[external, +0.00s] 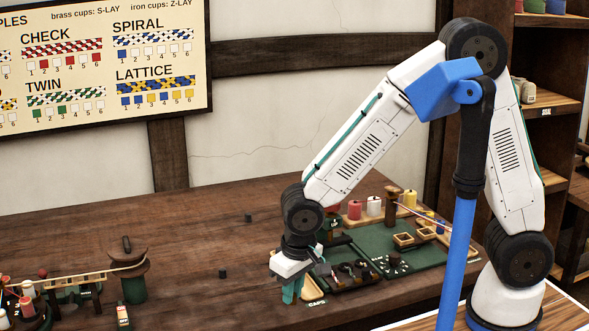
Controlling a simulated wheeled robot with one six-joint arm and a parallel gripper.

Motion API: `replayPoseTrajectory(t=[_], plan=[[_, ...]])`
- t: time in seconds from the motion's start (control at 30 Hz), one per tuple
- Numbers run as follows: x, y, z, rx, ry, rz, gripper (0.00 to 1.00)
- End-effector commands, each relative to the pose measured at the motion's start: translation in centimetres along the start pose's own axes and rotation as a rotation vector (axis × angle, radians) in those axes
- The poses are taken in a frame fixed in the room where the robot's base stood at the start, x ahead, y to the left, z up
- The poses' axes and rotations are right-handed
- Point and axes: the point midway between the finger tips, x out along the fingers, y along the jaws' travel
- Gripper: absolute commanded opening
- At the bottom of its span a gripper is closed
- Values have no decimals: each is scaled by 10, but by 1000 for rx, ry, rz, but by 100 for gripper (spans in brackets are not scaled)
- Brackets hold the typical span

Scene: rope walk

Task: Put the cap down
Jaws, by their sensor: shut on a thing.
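My gripper (290,292) points down at the front left edge of the caps tray, with its teal fingers shut. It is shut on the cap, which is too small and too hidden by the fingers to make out. A wooden caps tray (312,289) with a "CAPS" label lies just right of the fingers. I cannot tell whether the cap touches the tray or the table.
A dark tray (366,283) with small dark pieces is right of the gripper. A green mat (430,258) with wooden frames and colored spools lies beyond. A green post (134,290) and rope rig stand at left. The brown tabletop (190,240) between is mostly clear, with two small dark blocks.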

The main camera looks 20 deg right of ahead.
Motion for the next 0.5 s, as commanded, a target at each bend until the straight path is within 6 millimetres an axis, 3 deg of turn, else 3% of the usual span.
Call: replayPoseTrajectory(t=[0.17, 0.37, 0.5], plan=[[16, 14, 19, 55, -4, -1, 0], [23, 5, -14, 87, 7, -13, 0], [32, -4, -51, 85, 7, -13, 0]])
